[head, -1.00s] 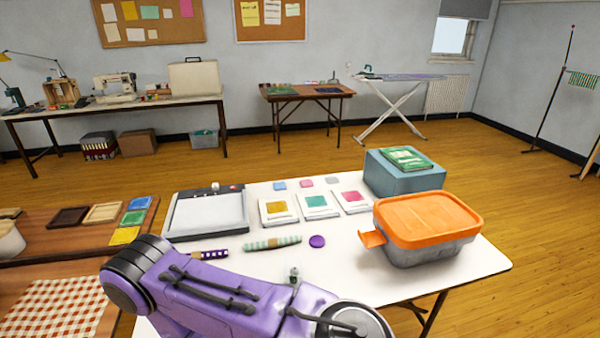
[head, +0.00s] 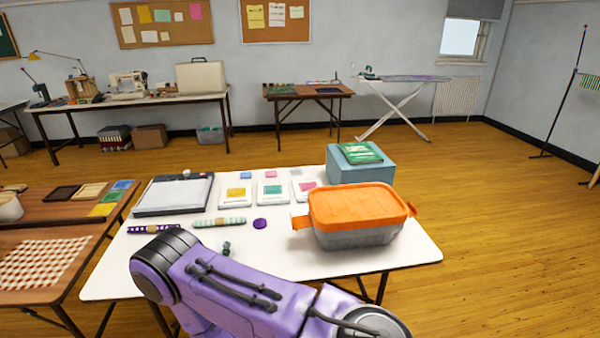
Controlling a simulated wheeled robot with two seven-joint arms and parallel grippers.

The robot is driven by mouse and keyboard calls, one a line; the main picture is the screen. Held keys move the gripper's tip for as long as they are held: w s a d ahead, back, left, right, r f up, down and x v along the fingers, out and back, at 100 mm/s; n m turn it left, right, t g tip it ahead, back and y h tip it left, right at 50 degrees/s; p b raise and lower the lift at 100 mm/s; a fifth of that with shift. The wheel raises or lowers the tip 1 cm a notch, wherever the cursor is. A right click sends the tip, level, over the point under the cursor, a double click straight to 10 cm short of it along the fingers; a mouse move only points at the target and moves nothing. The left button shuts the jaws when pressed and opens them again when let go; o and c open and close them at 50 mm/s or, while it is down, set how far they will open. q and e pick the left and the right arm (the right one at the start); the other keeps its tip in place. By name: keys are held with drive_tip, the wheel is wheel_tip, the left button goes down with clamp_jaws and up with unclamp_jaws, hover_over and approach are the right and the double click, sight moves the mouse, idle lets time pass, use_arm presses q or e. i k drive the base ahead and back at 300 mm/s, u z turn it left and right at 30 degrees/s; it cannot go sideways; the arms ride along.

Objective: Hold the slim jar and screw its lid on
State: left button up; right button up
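A small purple disc (head: 260,224), possibly a lid, lies flat on the white table (head: 412,250). I cannot make out a slim jar for certain. A small dark green object (head: 226,248) stands near the table's front, just behind my purple arm, too small to identify. Neither gripper shows; only links of one of my arms cross the bottom of the head view and hide part of the table's front edge.
A clear box with an orange lid (head: 352,203) stands at the right. Behind it is a blue-grey box (head: 385,170) with a green book (head: 360,153). Left are a green-striped roll (head: 219,222), a purple patterned strip (head: 155,228) and a white-panelled tray (head: 150,193). A brown table (head: 70,228) stands further left.

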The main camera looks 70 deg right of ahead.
sight(224, 244)
drive_tip(key=k, duration=0.5)
drive_tip(key=z, duration=2.05)
drive_tip(key=i, duration=0.3)
drive_tip(key=u, duration=0.1)
